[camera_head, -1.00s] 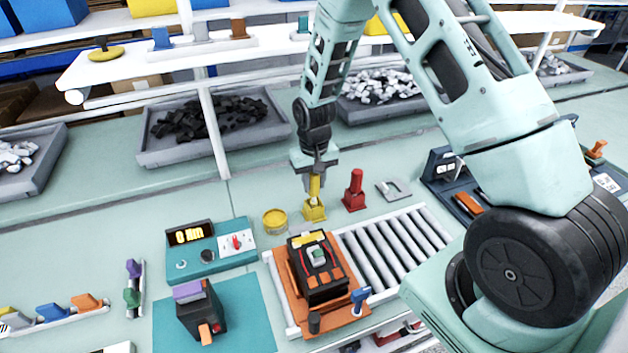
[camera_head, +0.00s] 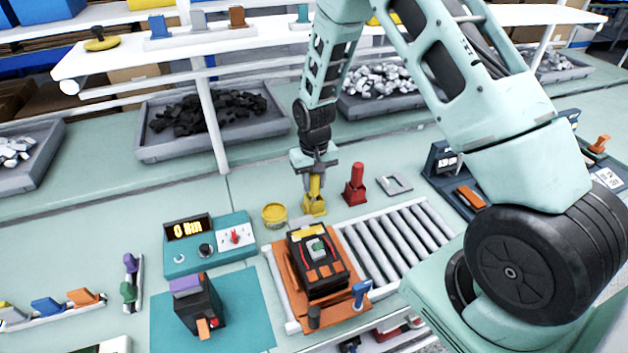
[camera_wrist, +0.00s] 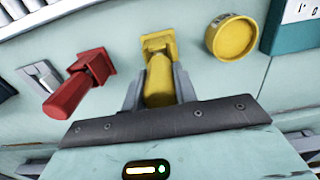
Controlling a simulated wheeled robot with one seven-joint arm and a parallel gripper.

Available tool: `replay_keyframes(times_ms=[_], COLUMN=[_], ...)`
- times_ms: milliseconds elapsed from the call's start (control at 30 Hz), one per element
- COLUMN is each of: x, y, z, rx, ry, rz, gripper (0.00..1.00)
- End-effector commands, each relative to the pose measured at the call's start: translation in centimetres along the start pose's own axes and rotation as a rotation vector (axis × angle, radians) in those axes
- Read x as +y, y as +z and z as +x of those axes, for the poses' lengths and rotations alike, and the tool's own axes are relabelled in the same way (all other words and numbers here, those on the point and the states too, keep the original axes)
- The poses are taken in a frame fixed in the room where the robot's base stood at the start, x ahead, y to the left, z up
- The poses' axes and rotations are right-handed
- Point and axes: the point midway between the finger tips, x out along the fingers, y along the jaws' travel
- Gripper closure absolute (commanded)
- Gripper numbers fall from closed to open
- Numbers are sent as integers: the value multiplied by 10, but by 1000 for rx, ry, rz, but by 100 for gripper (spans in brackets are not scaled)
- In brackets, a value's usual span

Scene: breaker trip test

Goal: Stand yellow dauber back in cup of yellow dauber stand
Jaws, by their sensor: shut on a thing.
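The yellow dauber (camera_head: 315,184) is upright between the fingers of my gripper (camera_head: 314,177). My gripper is shut on it and points down; the wrist view also shows the dauber (camera_wrist: 159,82) between the two grey fingers (camera_wrist: 159,95). The yellow dauber stand (camera_head: 314,207) is on the bench directly below, and in the wrist view it shows at the dauber's far end (camera_wrist: 158,43). The dauber's lower end appears to be at or in the stand's cup; the cup's inside is hidden, so how deep it sits cannot be told.
A round yellow tin (camera_head: 274,216) stands close left of the stand, and a red dauber in its red stand (camera_head: 355,186) close right. A grey plate (camera_head: 394,184) lies further right. A roller conveyor (camera_head: 395,244) and an orange fixture with a black breaker (camera_head: 318,266) are in front.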

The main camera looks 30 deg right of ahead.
Motion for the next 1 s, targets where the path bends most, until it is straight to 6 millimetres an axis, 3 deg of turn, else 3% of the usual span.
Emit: replay_keyframes(times_ms=[333,367,433,767,1000], x=[0,0,0,0,0], y=[0,0,0,0,-1], z=[9,8,8,6,-24], rx=[0,1,1,1,6], ry=[0,0,0,0,-1], rz=[0,0,0,0,0], gripper=[94,63,46,46,46])
